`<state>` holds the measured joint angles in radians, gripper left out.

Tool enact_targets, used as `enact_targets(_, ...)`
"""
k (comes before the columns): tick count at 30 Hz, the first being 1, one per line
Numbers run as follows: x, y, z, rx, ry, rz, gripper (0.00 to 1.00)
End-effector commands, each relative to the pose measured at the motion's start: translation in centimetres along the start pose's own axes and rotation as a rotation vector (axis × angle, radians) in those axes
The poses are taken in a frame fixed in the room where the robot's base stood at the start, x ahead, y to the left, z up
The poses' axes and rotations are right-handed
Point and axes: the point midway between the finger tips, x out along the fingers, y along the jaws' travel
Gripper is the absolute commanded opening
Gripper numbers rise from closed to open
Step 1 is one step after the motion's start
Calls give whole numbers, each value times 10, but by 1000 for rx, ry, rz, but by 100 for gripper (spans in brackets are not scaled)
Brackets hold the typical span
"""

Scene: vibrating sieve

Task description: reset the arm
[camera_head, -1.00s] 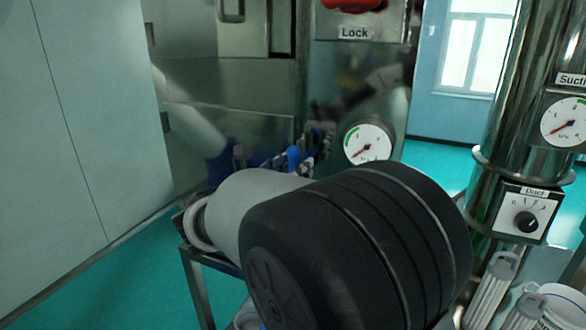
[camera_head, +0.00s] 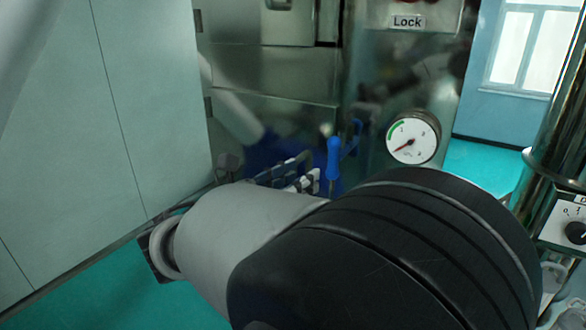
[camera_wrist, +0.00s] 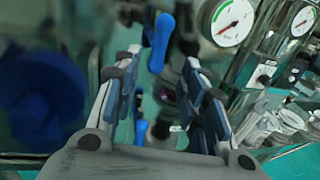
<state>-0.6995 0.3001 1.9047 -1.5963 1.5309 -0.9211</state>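My gripper (camera_head: 290,172) shows in the head view beyond my grey and black arm, close in front of the steel machine. In the wrist view my gripper (camera_wrist: 162,58) has its two fingers spread apart, with nothing held between the pads. A blue handle (camera_head: 333,160) stands upright just right of the fingers in the head view. In the wrist view the blue handle (camera_wrist: 160,42) appears beyond the gap between the fingertips; I cannot tell how far away it is. My arm hides much of the lower middle of the head view.
A steel panel labelled Lock (camera_head: 407,21) carries a round gauge (camera_head: 413,138). A steel column (camera_head: 560,130) with a dial stands at the right. A pale wall or door (camera_head: 130,100) is on the left. Green floor (camera_head: 115,285) shows clear at lower left.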

Motion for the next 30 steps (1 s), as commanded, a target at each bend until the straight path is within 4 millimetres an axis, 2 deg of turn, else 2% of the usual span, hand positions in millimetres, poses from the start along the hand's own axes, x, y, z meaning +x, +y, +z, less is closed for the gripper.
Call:
enact_targets(7, 2, -3, 0, 6, 6, -6, 39)
enact_targets(10, 11, -22, -5, 52, 53, -47, 39)
enact_targets(11, 15, -33, -8, 79, 81, -68, 39)
enact_targets(14, 30, -88, -25, 228, 213, -187, 39)
enact_targets(17, 31, -158, -54, 466, 384, -362, 39)
enact_targets(18, 26, -185, -68, 580, 452, -441, 39)
enact_targets(21, 0, -238, -103, 879, 598, -643, 39)
enact_targets(24, -35, -271, -133, 1202, 716, -848, 39)
enact_targets(27, -71, -284, -155, 1517, 800, -1040, 39)
enact_targets(30, -97, -284, -167, 1784, 854, -1196, 39)
